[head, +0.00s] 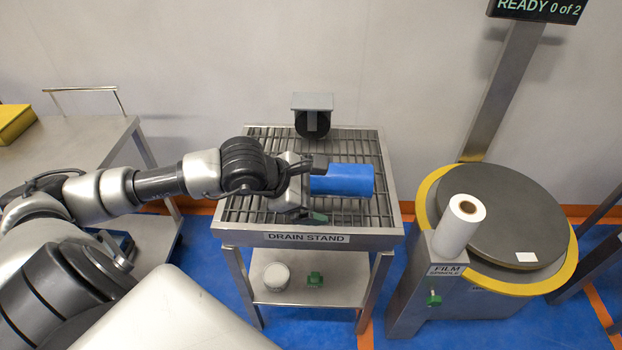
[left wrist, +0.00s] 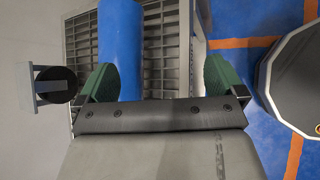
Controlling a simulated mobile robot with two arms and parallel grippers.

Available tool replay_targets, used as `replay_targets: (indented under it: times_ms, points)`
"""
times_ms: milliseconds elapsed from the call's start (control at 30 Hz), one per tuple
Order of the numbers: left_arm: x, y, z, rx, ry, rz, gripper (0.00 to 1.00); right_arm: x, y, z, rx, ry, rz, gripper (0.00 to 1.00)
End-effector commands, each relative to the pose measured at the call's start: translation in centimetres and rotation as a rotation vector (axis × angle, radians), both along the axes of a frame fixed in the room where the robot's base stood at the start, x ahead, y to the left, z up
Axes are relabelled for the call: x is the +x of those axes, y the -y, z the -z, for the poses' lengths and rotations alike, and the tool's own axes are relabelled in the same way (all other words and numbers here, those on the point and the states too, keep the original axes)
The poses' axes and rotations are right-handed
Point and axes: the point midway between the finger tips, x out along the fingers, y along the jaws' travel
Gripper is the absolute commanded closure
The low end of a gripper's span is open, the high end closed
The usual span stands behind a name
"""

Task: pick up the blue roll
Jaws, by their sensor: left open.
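The blue roll (head: 345,180) lies on its side on the slatted top of the drain stand (head: 308,237). My left gripper (head: 316,188) is open at the roll's left end, and no grip on it shows. In the left wrist view the roll (left wrist: 121,40) stretches away from my open left gripper (left wrist: 158,80). It sits left of the middle between the two green fingers, partly behind the left finger. The gripper hides the roll's near end. I cannot tell whether a finger touches it. My right gripper is not in view.
A black round part on a grey bracket (head: 312,110) stands at the stand's back edge. A white roll (head: 459,226) stands upright by the round turntable (head: 515,205) at right. A steel table (head: 70,148) is at left. A white tub (head: 276,276) sits on the lower shelf.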

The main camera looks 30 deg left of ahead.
Motion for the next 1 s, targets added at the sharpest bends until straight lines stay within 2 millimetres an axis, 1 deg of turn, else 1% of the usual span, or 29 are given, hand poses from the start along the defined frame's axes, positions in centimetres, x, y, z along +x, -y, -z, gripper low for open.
replay_targets:
  times_ms: [33,100,200,233,333,500,767,1000]
  points:
    - [0.4,-2.2,-0.2,0.132,0.018,-0.018,0.02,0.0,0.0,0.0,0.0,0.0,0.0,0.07]
    - [0.9,-4.6,-0.5,0.273,0.033,-0.047,0.02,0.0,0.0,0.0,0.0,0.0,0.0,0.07]
    - [1.2,-6.6,-0.9,0.388,0.044,-0.079,0.02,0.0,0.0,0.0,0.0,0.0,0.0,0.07]
    - [1.4,-6.9,-0.8,0.405,0.045,-0.084,0.02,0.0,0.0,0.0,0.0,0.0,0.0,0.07]
    - [2.3,-7.3,-0.1,0.426,0.047,-0.093,0.02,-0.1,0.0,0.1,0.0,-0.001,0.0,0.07]
    - [4.0,-7.1,2.0,0.424,0.046,-0.091,0.02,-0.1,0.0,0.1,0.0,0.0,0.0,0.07]
    - [5.5,-7.0,3.6,0.424,0.046,-0.09,0.02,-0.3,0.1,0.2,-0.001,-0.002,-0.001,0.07]
    - [7.8,-6.8,6.3,0.422,0.045,-0.09,0.02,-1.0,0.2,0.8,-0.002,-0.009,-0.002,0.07]
